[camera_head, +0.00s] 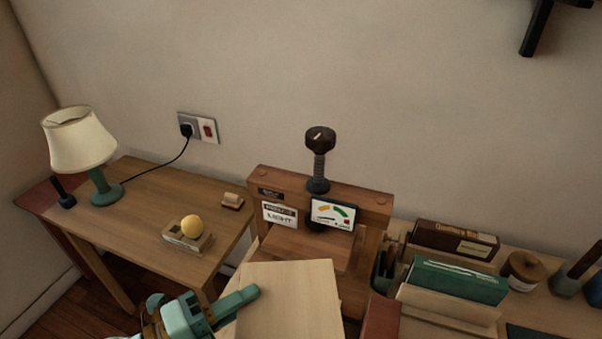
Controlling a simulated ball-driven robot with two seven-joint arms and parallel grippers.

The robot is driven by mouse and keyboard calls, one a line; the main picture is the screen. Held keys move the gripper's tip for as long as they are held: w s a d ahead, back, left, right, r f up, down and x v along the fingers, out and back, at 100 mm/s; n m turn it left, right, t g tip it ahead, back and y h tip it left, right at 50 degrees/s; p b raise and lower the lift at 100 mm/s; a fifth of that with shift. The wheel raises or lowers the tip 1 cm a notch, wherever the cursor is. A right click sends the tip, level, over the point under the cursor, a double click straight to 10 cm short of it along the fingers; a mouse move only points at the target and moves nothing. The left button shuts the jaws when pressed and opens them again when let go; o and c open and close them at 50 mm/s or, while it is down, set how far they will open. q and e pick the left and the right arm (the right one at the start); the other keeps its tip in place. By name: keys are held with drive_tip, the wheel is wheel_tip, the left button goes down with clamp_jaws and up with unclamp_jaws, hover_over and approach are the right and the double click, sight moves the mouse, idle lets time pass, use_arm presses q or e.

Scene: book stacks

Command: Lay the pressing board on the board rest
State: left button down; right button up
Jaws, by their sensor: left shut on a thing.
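A pale wooden board (290,300), which looks like the pressing board, is at the bottom centre, in front of the book press (262,184). My teal left gripper (246,294) comes in from the lower left and is shut on the board's left edge. One finger shows against the board; the other is hidden. The board's lower end is cut off by the picture edge. I cannot tell for sure which thing is the board rest. My right gripper is not in view.
Books, one green (458,282), and pots crowd the right side.

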use_arm(q)
drive_tip(key=w+a+r+n+t+y, duration=0.3)
drive_tip(key=a+n+t+y, duration=0.3)
drive_tip(key=n+y, duration=0.15)
drive_tip(key=s+a+f+n+t+y, duration=0.1)
drive_tip(key=s+a+f+n+y, duration=0.1)
drive_tip(key=a+y, duration=0.3)
drive_tip(key=shift+s+a+f+n+y, duration=0.2)
drive_tip(key=shift+s+n+y, duration=0.5)
drive_tip(key=shift+y, duration=0.35)
